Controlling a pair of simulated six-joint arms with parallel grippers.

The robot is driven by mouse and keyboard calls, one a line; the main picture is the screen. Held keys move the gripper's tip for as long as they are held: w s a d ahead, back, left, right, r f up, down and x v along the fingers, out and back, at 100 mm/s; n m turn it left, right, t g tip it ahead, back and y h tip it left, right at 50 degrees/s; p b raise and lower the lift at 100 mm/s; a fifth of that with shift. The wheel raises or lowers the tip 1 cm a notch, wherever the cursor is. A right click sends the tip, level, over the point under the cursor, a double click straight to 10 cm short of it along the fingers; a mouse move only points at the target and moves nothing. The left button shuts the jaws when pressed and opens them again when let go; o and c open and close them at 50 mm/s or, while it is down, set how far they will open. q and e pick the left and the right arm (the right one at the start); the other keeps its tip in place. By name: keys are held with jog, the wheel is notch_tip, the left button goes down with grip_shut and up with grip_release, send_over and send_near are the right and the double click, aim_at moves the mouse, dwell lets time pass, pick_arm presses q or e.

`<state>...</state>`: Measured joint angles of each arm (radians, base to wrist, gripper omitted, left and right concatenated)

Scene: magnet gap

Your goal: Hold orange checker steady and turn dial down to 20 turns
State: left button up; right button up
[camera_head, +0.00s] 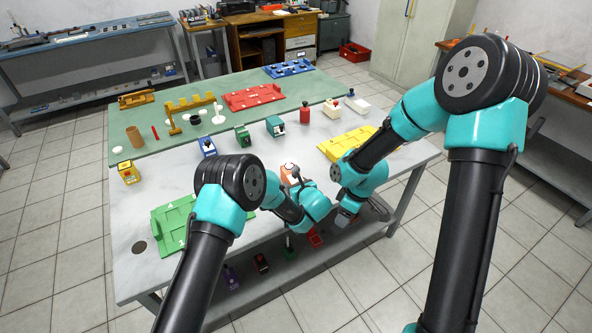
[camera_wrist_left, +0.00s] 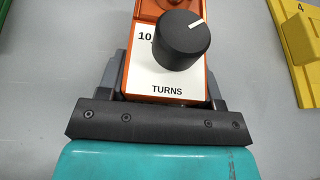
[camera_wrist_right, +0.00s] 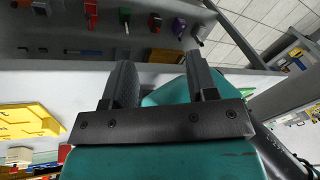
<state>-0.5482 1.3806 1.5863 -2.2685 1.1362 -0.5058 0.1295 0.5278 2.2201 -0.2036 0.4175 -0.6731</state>
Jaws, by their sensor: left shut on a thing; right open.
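The orange checker (camera_head: 286,178) stands on the grey table in the head view, partly hidden by my left arm. In the left wrist view the orange checker (camera_wrist_left: 144,12) has a white label plate reading "10" and "TURNS". A black round dial (camera_wrist_left: 182,42) sits on it, its white mark pointing to the upper right. The dial hides the rest of the scale. My left gripper (camera_wrist_left: 162,85) is shut on the checker's body, one finger on each side. My right gripper (camera_wrist_right: 160,85) is open and empty, near the table's front edge, apart from the dial.
A green tray (camera_head: 175,228) lies left of my left arm, and a yellow tray (camera_head: 345,143) lies right of the checker. A blue device (camera_head: 207,146), a green one (camera_head: 242,136) and a teal one (camera_head: 275,126) stand behind. My two arms are close together at the front.

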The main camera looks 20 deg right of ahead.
jog(key=w+d+r+h, duration=0.1)
jog(key=w+d+r, duration=0.4)
jog(key=r, duration=0.5)
jog(key=w+a+m+g, duration=0.1)
jog(key=w+a+m, duration=0.4)
jog(key=w+m, duration=0.4)
jog(key=w+a+r+m+g+y, duration=0.1)
jog(key=w+a+m, duration=0.4)
jog(key=w+m, duration=0.4)
jog(key=shift+w+a+r+m, duration=0.15)
jog(key=shift+w+r+m, duration=0.15)
jog(key=shift+w, duration=1.3)
jog(key=shift+f, duration=0.1)
jog(key=x, duration=1.2)
jog(key=shift+s+a, duration=0.1)
jog(key=shift+s, duration=0.15)
